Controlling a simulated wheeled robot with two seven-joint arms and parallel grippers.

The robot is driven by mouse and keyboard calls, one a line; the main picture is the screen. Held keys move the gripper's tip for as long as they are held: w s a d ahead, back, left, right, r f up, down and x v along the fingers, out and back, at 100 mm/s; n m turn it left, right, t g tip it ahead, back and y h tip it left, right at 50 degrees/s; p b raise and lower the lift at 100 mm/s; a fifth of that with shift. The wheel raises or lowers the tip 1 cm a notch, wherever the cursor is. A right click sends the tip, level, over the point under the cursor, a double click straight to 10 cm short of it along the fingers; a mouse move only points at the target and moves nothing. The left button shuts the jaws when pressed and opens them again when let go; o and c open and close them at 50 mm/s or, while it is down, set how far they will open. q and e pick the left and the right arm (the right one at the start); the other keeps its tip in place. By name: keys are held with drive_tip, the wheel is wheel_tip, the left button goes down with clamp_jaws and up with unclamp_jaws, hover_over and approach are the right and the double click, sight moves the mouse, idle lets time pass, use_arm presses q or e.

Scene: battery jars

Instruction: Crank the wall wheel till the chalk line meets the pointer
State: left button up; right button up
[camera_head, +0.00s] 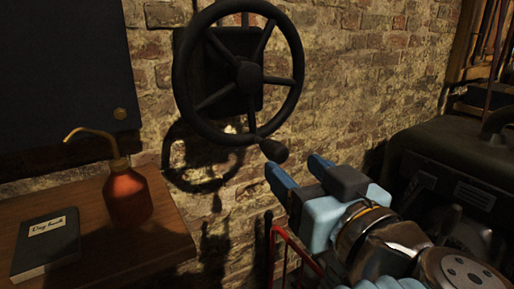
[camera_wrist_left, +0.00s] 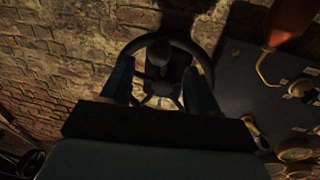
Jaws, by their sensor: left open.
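The dark wall wheel (camera_head: 249,76) has several spokes and is mounted on a plate on the brick wall. Its crank knob (camera_head: 274,150) sticks out at the bottom of the rim. My left gripper (camera_head: 296,168), with blue fingers, is open just below and right of the knob, apart from it in the head view. In the left wrist view the knob (camera_wrist_left: 158,52) shows between the two open fingers (camera_wrist_left: 160,85), with the wheel rim behind. I cannot make out a chalk line or a pointer in either view. My right gripper is not in view.
A wooden bench (camera_head: 150,262) at the left holds a red oil can (camera_head: 127,198) with a curved spout and a dark book (camera_head: 46,243). A dark panel (camera_head: 60,70) hangs above it. A dark machine (camera_head: 455,165) stands at the right, and a red rail (camera_head: 272,250) below.

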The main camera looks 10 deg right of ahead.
sight(282, 157)
use_arm(q)
drive_tip(key=w, duration=0.2)
drive_tip(key=w+a+p, duration=0.1)
drive_tip(key=w, duration=0.2)
drive_tip(key=shift+w, duration=0.35)
clamp_jaws()
